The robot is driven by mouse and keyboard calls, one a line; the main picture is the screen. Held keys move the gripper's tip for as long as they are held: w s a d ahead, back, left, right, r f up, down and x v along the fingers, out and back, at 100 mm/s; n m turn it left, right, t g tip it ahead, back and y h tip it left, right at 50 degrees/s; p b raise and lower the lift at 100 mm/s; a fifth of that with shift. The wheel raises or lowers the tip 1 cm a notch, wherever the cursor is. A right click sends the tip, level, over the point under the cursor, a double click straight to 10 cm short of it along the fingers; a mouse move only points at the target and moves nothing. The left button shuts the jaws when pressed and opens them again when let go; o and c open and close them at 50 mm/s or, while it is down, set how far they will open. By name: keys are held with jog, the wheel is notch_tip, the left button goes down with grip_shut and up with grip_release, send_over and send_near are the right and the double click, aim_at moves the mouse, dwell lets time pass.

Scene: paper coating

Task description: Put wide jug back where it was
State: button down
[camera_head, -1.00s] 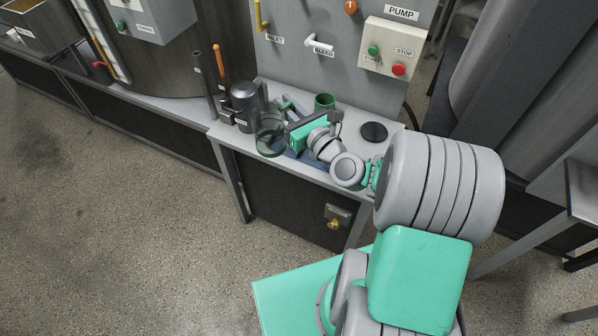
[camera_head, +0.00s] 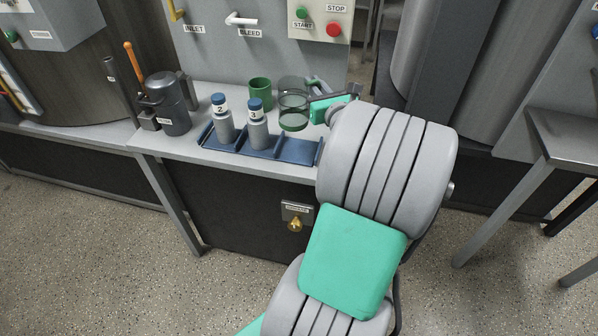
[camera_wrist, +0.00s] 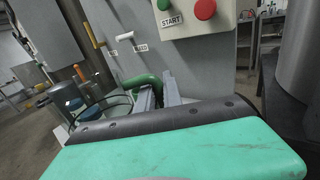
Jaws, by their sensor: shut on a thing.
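The wide jug (camera_head: 293,121) is a clear, greenish glass vessel, upright in the head view over the right part of the bench, just behind the blue rack. My gripper (camera_head: 314,90) reaches in from the right and is shut on it. In the wrist view the gripper's fingers (camera_wrist: 158,95) show at the centre, with the jug's glass (camera_wrist: 104,106) at their left. I cannot tell whether the jug's base touches the bench. A dark round disc (camera_head: 292,82) on the bench shows behind the jug, partly hidden by it.
A green cup (camera_head: 260,94) stands close left of the jug. A dark grey canister (camera_head: 170,105) stands left. The upright pump panel (camera_head: 262,50) rises behind.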

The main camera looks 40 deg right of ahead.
jog(key=f+b, duration=0.1)
jog(key=f, duration=0.2)
jog(key=d+f+b, duration=0.1)
jog(key=f, duration=0.3)
jog(key=f+b, duration=0.1)
jog(key=f, duration=0.2)
jog(key=shift+s+d+f, duration=0.15)
jog(key=shift+s+f, duration=0.1)
jog(key=shift+s, duration=0.05)
jog(key=shift+r, duration=0.15)
jog(key=c, duration=1.9)
grip_release()
jog(key=shift+f, duration=0.2)
jog(key=shift+c, duration=0.2)
jog(key=o, duration=0.4)
jog(key=shift+o, duration=0.2)
jog(key=shift+r, duration=0.1)
